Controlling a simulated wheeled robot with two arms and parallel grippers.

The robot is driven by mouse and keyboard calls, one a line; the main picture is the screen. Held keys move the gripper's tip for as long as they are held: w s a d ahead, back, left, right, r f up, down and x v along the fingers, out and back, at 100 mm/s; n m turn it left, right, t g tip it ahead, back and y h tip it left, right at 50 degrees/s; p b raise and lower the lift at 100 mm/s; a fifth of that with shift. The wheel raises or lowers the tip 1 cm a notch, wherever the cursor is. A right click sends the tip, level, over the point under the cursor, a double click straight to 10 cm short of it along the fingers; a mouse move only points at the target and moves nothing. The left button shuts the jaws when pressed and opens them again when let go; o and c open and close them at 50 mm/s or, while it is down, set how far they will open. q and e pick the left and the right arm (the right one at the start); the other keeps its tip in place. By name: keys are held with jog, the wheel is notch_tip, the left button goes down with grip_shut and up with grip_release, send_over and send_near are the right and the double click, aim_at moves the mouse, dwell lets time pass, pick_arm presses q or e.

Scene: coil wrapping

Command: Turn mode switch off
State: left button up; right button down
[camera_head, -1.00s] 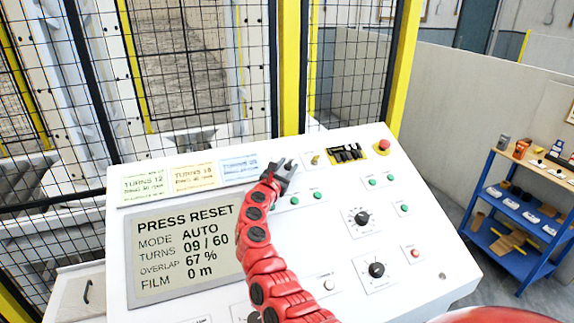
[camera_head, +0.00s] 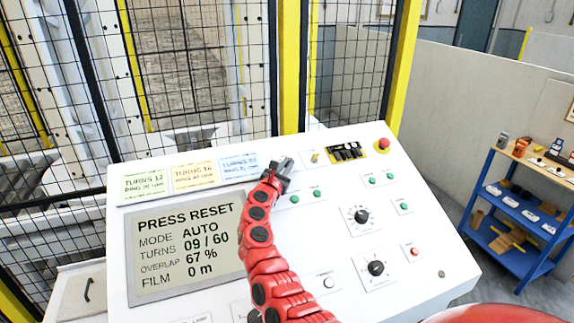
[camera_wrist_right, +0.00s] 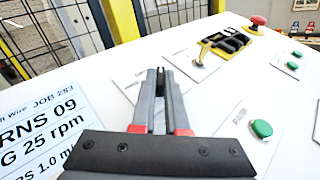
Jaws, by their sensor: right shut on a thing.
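My right gripper (camera_head: 283,165) is low over the upper middle of the white sloped control panel (camera_head: 345,285). In the right wrist view the gripper (camera_wrist_right: 160,75) has its fingers close together over a pale switch plate (camera_wrist_right: 128,78). It is shut on a small dark part between the fingertips, which I take for the mode switch knob; the fingers mostly hide it, and its setting cannot be read. The screen (camera_head: 190,240) reads PRESS RESET, MODE AUTO, TURNS 09 / 60. My left gripper is not in view.
A brass key switch (camera_head: 315,157) and a red emergency button (camera_head: 383,144) are right of the gripper. Green buttons (camera_head: 295,199) and black dials (camera_head: 361,215) lie below and right. Job cards (camera_head: 239,166) are at left. A mesh fence (camera_head: 180,80) stands behind.

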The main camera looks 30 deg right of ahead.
jog(key=shift+s+d+n+t+y+p, duration=0.1)
jog(key=shift+s+n+t+y+p, duration=0.05)
jog(key=shift+n+t+y+p, duration=0.35)
jog(key=n+t+y+p, duration=0.2)
jog(key=n+t+p, duration=0.1)
jog(key=n+t+y+p, duration=0.1)
jog(key=n+p, duration=0.1)
jog(key=shift+s+d+r+t+y, duration=0.1)
jog(key=shift+s+d+t+y, duration=0.1)
jog(key=shift+d+t+y, duration=0.15)
jog(key=n+t+y+p, duration=0.1)
jog(key=n+y+p, duration=0.1)
jog(key=n+y, duration=0.1)
jog(key=shift+t, duration=0.25)
jog(key=shift+f+n+t+y, duration=0.25)
jog(key=shift+n+t+y, duration=0.15)
jog(key=shift+n+y, duration=0.7)
jog(key=shift+a+y, duration=0.1)
jog(key=shift+y, duration=0.15)
jog(key=c, duration=0.9)
grip_release()
